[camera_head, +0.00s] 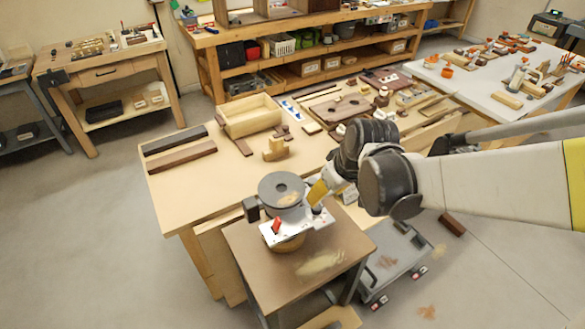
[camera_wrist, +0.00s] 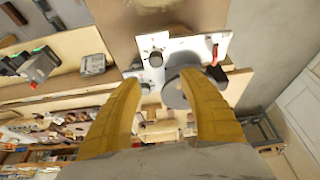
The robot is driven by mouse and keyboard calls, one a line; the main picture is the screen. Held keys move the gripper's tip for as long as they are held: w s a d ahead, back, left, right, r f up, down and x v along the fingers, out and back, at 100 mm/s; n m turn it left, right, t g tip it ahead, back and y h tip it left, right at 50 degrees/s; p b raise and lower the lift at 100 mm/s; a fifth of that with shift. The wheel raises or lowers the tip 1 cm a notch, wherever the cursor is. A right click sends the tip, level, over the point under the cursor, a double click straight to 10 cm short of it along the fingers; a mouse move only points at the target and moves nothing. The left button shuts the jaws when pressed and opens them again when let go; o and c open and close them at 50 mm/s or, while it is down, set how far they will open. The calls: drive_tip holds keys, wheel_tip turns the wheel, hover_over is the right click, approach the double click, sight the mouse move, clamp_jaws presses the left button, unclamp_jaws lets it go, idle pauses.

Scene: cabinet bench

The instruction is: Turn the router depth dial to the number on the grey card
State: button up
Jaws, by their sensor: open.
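The router stands on a small side table, with a grey round body (camera_head: 281,188) on top and a pale metal plate (camera_head: 297,227) below it. In the wrist view the plate (camera_wrist: 185,47) carries a small dark round knob (camera_wrist: 156,58), which looks like the depth dial, and a red lever (camera_wrist: 214,53). My gripper (camera_head: 316,195) is close beside the router. Its two yellow fingers are spread in the wrist view (camera_wrist: 160,78), with the knob just beyond the gap between the tips. No marks on the dial are readable. I cannot make out the grey card or its number.
The small table (camera_head: 340,240) has some bare top in front of the router. Behind is a long bench (camera_head: 205,190) with a wooden box (camera_head: 250,117) and dark wood strips. A grey wheeled platform (camera_head: 395,262) and a brown block (camera_head: 452,224) are on the floor.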

sight(317, 207)
drive_tip(key=b+x, duration=0.1)
drive_tip(key=x, duration=0.2)
drive_tip(key=b+x, duration=0.1)
drive_tip(key=x, duration=0.3)
drive_tip(key=b+x, duration=0.2)
drive_tip(key=x, duration=0.2)
drive_tip(key=shift+w+d, duration=0.1)
drive_tip(key=shift+d, duration=0.25)
drive_tip(key=shift+c, duration=0.4)
clamp_jaws()
